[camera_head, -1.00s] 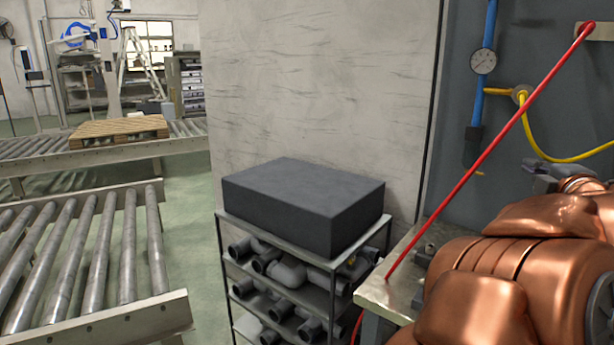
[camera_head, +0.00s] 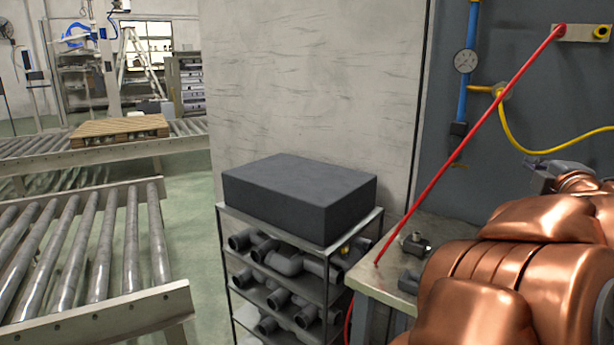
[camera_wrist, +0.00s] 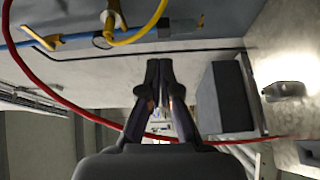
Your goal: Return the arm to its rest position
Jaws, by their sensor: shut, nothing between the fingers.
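My gripper (camera_wrist: 158,75) shows in the wrist view with its two dark fingertips close together and nothing between them. My copper-coloured arm fills the lower right of the head view, beside a metal worktable (camera_head: 385,280). A red hose (camera_head: 470,145) slants from a wall fitting at the upper right down to the table. In the wrist view the red hose (camera_wrist: 60,97) curves behind the gripper; I cannot tell its distance from the fingers.
A dark grey block (camera_head: 300,195) sits on a shelf rack (camera_head: 385,214) of pipe fittings, left of the table. A blue pipe with a gauge (camera_head: 465,62) and a yellow hose (camera_head: 540,152) are on the wall. Roller conveyors (camera_head: 90,240) stand at left, with green floor between.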

